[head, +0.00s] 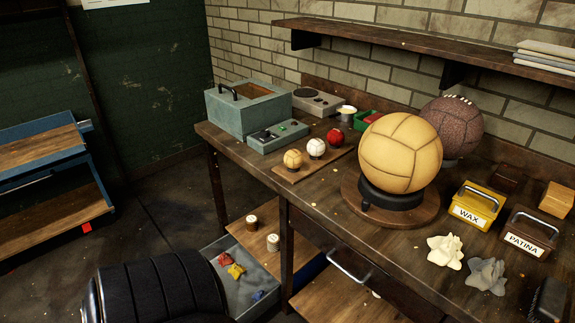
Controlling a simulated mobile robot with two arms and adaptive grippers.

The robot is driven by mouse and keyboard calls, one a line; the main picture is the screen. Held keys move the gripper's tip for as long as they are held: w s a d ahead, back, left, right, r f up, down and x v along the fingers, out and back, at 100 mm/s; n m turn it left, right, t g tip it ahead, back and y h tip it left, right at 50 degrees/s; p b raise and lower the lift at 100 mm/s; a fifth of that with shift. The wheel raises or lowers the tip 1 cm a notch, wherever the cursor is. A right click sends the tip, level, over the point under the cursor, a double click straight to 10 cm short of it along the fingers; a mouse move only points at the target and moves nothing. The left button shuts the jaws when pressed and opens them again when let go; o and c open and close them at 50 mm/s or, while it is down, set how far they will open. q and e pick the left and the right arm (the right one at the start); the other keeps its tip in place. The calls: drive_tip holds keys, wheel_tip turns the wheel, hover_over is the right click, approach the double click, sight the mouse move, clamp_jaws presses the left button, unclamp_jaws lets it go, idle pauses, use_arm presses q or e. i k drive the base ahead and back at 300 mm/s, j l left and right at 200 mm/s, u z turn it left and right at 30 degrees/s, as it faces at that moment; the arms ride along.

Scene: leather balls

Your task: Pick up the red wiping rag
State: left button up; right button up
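A small crumpled red rag (225,258) lies in an open grey drawer or bin (207,252) low under the left part of the workbench. A yellow rag (236,271) lies right beside it, and a small blue piece (258,295) lies nearer the front of the same bin. Neither of my grippers is in view. A large black ribbed shape at the bottom left covers part of the floor close to the bin.
The wooden workbench (322,205) overhangs the bin and carries a large tan ball (400,152) on a stand. Two spools, one of them here (252,222), stand on a lower wooden board. A blue cart (84,126) stands left; floor lies between.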

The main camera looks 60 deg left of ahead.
sight(225, 260)
drive_tip(key=u, duration=2.4)
drive_tip(key=i+j, duration=0.3)
drive_tip(key=i+j+u, duration=0.1)
drive_tip(key=i+j, duration=0.2)
drive_tip(key=i, duration=0.15)
